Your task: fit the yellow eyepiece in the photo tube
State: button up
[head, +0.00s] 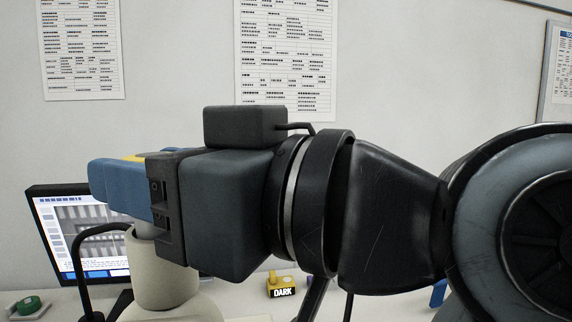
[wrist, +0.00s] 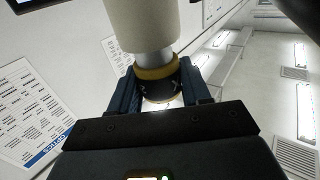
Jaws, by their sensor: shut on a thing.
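The yellow eyepiece (head: 136,157) is between the blue fingers of my gripper (head: 118,178) in the head view, with only a little yellow showing on top. In the wrist view the eyepiece (wrist: 158,73) shows a yellow ring, a black end and a silver barrel. My gripper (wrist: 160,84) is shut on it there. The beige photo tube (head: 165,278) stands upright directly below the fingers; it also shows in the wrist view (wrist: 143,24). The silver barrel is in line with the tube and meets its mouth. I cannot tell how deep it sits; the fingers hide part of it.
A monitor (head: 60,215) stands behind at left, with a black curved tube (head: 80,245) before it. Papers hang on the wall behind.

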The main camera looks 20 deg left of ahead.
jog(key=shift+f+b, duration=0.4)
jog(key=shift+f, duration=0.25)
jog(key=shift+f, duration=0.15)
jog(key=o, duration=1.1)
jog(key=shift+o, duration=0.2)
jog(key=shift+d, duration=0.15)
jog(key=d+b, duration=0.1)
jog(key=d, duration=0.6)
jog(key=shift+s+d, duration=0.25)
jog(key=shift+s, duration=0.15)
jog(key=shift+d, duration=0.1)
